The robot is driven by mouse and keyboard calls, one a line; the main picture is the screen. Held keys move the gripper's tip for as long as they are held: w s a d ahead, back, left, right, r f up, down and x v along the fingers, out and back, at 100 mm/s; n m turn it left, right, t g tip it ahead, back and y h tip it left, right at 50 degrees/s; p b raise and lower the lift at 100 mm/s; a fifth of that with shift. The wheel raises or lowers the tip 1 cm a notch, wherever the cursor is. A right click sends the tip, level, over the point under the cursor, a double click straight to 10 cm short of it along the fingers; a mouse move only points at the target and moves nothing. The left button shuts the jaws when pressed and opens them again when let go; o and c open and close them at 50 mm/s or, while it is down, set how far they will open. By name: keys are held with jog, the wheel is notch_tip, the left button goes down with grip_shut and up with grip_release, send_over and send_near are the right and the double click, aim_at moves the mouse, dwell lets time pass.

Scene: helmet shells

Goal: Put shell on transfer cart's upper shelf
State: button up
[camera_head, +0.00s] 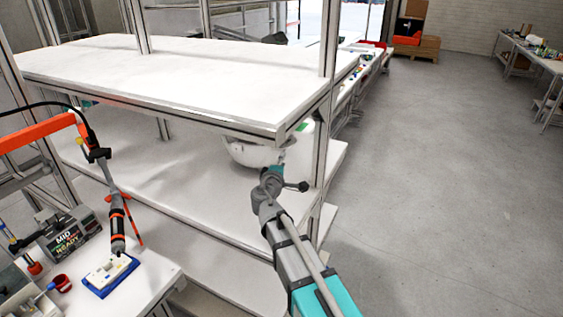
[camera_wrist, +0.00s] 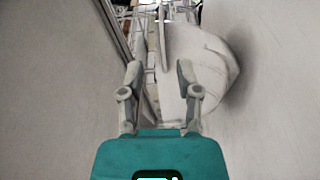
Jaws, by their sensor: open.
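The white helmet shell (camera_head: 255,152) rests near the right end of the middle shelf of a white shelved unit, partly under the top board (camera_head: 200,75). In the wrist view the shell (camera_wrist: 208,75) lies ahead of my gripper (camera_wrist: 158,70), mostly behind and right of the right finger. Part of it shows between the two fingers. My gripper is open and holds nothing. In the head view my gripper (camera_head: 281,158) is beside the shell, at the unit's right end. I cannot tell whether a finger touches the shell. Which unit is the transfer cart is not clear.
A metal upright (camera_head: 325,120) stands close to my arm, and the top board overhangs the shell. A workbench with a blue-edged fixture (camera_head: 110,274) and a hanging tool (camera_head: 117,225) is at lower left. The floor (camera_head: 440,180) to the right is clear.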

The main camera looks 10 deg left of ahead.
jog(key=shift+d, duration=0.1)
dwell(0.4)
jog(key=s+d+f+m+g+h, duration=0.1)
jog(key=s+d+f+m+g, duration=0.2)
jog(key=d, duration=0.4)
jog(key=s+d+f+m+g+h, duration=0.2)
jog(key=d+f+m+g, duration=0.15)
jog(key=d, duration=0.45)
jog(key=s+d+f+m+g+h, duration=0.1)
jog(key=s+d+f+m+g, duration=0.15)
jog(key=d+f+m, duration=0.35)
jog(key=s+d+f+m+g+y, duration=0.1)
jog(key=s+d+f+g+y, duration=0.1)
jog(key=s, duration=0.3)
jog(key=s+d+f+m+g+y, duration=0.1)
jog(key=s+d+f+g+y, duration=0.1)
jog(key=s+g, duration=0.2)
jog(key=s+d+f+m+g+y, duration=0.1)
jog(key=s+f+g+y, duration=0.1)
jog(key=s, duration=0.5)
jog(key=shift+s+d+f+g+y, duration=0.15)
jog(key=shift+d+f+g+y, duration=0.15)
jog(key=shift+d+g, duration=0.15)
